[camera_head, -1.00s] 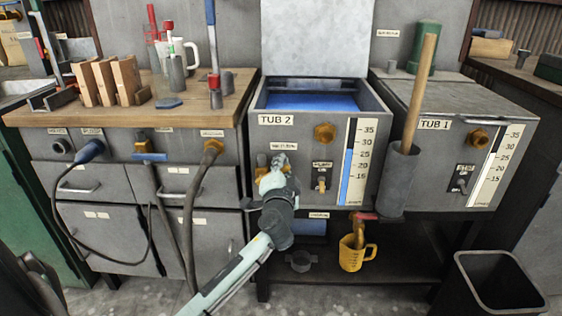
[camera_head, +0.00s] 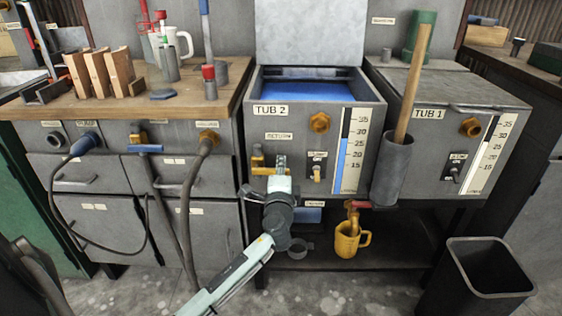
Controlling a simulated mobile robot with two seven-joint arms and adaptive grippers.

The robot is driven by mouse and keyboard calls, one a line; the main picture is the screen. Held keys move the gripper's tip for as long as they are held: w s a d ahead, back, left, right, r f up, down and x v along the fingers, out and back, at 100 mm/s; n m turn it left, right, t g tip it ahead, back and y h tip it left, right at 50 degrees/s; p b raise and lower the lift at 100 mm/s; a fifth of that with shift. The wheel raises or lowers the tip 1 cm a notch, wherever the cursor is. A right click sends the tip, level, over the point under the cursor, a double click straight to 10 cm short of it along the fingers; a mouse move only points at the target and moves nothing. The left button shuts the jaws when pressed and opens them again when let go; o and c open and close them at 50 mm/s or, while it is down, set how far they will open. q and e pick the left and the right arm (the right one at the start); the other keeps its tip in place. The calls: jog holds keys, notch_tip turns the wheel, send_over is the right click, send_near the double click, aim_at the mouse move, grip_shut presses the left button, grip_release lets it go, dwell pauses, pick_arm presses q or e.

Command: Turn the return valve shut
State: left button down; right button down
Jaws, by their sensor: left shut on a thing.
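The return valve (camera_head: 257,160) is a brass fitting low on the left of the TUB 2 front, below the RETURN label (camera_head: 279,136). My left gripper (camera_head: 281,163) reaches up from below, just right of the brass body. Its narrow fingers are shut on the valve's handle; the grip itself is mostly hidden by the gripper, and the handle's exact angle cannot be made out. TUB 2 (camera_head: 271,82) has an upright lid, blue liquid inside and a level gauge (camera_head: 352,150) on its front. My right gripper is not in view.
A small switch (camera_head: 317,172) sits right of the gripper. Below are a red-handled tap (camera_head: 357,205) and a yellow jug (camera_head: 350,241). A grey holder (camera_head: 391,170) with a wooden-handled tool hangs at right. Hoses hang from the left bench; a bin (camera_head: 482,275) stands lower right.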

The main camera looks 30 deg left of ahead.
pick_arm(q)
jog(key=shift+f, duration=0.1)
dwell(0.3)
jog(key=c, duration=1.5)
grip_release()
jog(key=v, duration=1.2)
jog(key=shift+s, duration=0.1)
